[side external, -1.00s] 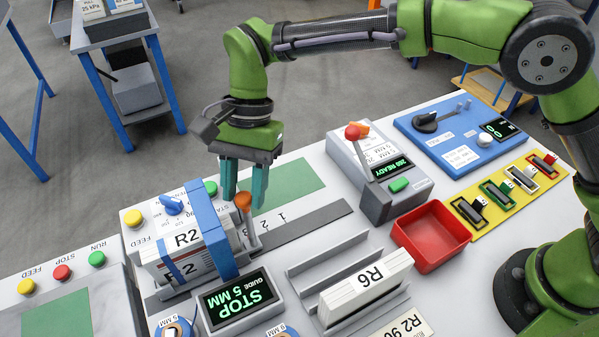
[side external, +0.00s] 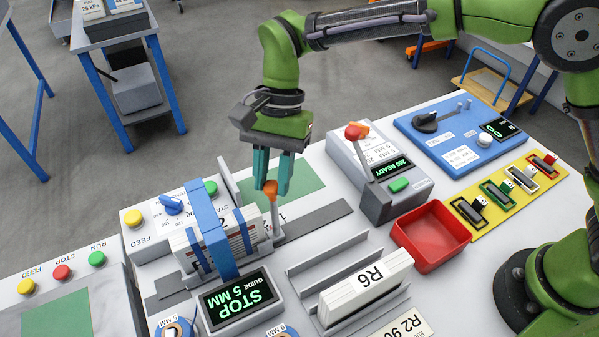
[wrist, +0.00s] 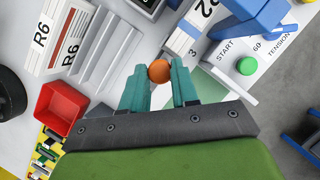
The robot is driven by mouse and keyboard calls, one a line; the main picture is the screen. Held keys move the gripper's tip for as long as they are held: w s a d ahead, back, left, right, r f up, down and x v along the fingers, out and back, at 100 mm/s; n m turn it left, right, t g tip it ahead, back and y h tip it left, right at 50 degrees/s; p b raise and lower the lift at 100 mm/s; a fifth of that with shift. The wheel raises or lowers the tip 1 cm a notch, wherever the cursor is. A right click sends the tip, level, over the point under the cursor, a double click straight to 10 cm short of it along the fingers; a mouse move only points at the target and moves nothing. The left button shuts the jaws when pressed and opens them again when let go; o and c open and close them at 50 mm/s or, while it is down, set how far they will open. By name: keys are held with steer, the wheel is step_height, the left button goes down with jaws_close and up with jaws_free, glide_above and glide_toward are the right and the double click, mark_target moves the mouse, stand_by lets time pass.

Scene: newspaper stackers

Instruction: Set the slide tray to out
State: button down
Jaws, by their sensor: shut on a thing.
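The slide tray (side external: 277,238) is a grey metal carrier on a dark track at the strapping machine. An upright post with an orange knob (side external: 270,188) rises from its right end. A strapped paper bundle (side external: 243,237) rides in it, partly under the blue arch (side external: 212,228). My gripper (side external: 271,184) points down and is shut on the orange knob, its teal fingers on either side. The wrist view also shows the knob (wrist: 159,71) between the fingertips. The tray's floor is mostly hidden by the bundle and arch.
The dark track (side external: 320,217) runs clear to the right of the tray, beside a green pad (side external: 305,180). A grey lever box (side external: 380,175) and a red bin (side external: 432,238) stand farther right. An R6 bundle (side external: 366,285) sits in a rack in front.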

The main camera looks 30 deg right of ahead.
steer(key=d, duration=1.5)
steer(key=shift+d, duration=0.4)
steer(key=shift+d, duration=0.15)
steer(key=c, duration=1)
jaws_free()
steer(key=shift+o, duration=0.7)
steer(key=v, duration=1.6)
steer(key=shift+r, duration=0.4)
steer(key=shift+w, duration=0.1)
